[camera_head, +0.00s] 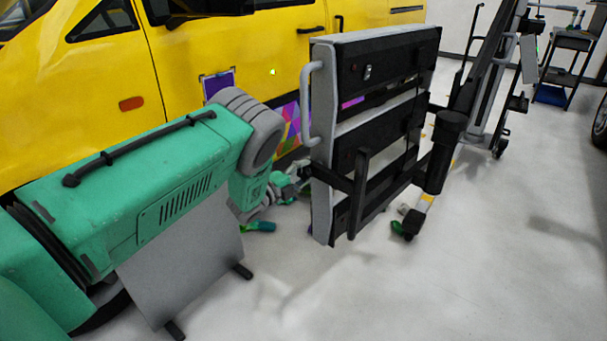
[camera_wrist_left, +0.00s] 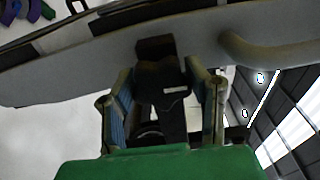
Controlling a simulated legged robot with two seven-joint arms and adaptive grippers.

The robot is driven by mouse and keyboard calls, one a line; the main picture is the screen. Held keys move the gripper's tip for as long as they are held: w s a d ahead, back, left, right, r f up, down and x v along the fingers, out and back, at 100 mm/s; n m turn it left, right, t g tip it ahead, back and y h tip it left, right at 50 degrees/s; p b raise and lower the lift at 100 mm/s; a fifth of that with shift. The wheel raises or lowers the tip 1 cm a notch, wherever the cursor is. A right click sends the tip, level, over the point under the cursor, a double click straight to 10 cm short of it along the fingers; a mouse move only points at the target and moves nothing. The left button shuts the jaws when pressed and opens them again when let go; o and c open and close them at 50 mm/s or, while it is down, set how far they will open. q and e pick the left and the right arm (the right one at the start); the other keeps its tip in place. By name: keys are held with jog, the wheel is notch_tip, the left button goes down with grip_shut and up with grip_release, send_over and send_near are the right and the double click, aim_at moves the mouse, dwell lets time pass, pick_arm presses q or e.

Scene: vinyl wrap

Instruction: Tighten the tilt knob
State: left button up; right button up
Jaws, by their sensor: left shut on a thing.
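The tilt knob (camera_wrist_left: 162,85) is a black part on the edge of the grey-framed panel, seen in the middle of the left wrist view. My left gripper (camera_wrist_left: 162,105) has one finger on each side of it and is shut on it. In the head view my green left arm reaches in from the left, and my left gripper (camera_head: 291,186) is at the near lower left edge of the panel (camera_head: 322,205). The knob is too small and covered to make out there. My right gripper is in neither view.
A yellow van (camera_head: 220,45) with coloured patches on its side stands behind the panel. A grey handle (camera_head: 308,105) sticks out from the panel edge above my gripper. A black trolley (camera_head: 575,42) stands at the back right. The floor at the right front is clear.

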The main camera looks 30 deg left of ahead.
pick_arm(q)
jog(key=shift+s+d+f, duration=0.1)
jog(key=shift+f, duration=0.2)
jog(key=o, duration=1.2)
jog(key=shift+r, duration=0.1)
jog(key=shift+s, duration=0.1)
jog(key=s, duration=0.3)
jog(key=s+a, duration=0.1)
jog(key=s, duration=0.3)
jog(key=s+a, duration=0.1)
jog(key=s, duration=0.3)
jog(key=shift+s+a, duration=0.15)
jog(key=shift+a, duration=0.1)
